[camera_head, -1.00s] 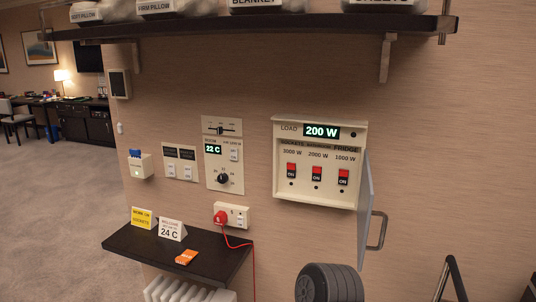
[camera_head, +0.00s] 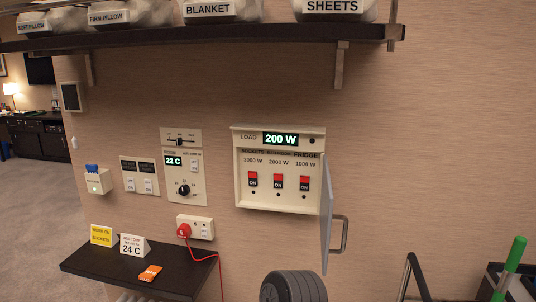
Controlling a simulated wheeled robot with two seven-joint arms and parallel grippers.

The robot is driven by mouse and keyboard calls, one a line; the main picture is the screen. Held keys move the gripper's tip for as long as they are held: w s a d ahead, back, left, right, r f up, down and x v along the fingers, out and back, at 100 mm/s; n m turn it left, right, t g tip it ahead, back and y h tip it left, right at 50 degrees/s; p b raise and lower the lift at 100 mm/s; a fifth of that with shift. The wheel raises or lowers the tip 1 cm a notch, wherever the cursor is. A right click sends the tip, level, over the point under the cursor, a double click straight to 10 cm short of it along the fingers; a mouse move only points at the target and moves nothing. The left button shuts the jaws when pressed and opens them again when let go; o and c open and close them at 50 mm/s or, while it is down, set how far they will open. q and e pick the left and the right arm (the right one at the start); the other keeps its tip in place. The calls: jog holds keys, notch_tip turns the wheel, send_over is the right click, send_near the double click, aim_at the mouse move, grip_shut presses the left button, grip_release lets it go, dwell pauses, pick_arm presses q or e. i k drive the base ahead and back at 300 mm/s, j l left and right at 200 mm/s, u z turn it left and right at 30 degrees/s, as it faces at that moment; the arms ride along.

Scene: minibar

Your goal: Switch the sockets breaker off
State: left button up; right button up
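The breaker box (camera_head: 237,200) is a cream panel on the wall, right of centre, with a display (camera_head: 281,139) reading 200 W next to the word LOAD. It has three red-and-dark switches, each with ON showing. The sockets breaker (camera_head: 252,179) is the left one, under the label SOCKETS and 3000 W. The middle breaker (camera_head: 278,181) is under 2000 W. The fridge breaker (camera_head: 304,183) is under FRIDGE and 1000 W. The box's door (camera_head: 327,225) stands open on the right, with a metal handle (camera_head: 339,234). Neither of my grippers is in view.
A dark shelf (camera_head: 130,272) at lower left holds cards and an orange item (camera_head: 150,273). A red plug (camera_head: 184,231) sits in a wall socket. Bedding bags stand on the upper shelf (camera_head: 270,33). A dark ribbed round object (camera_head: 293,287) is below the box.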

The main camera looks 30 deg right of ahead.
aim_at(252, 175)
jog(key=z, duration=1.25)
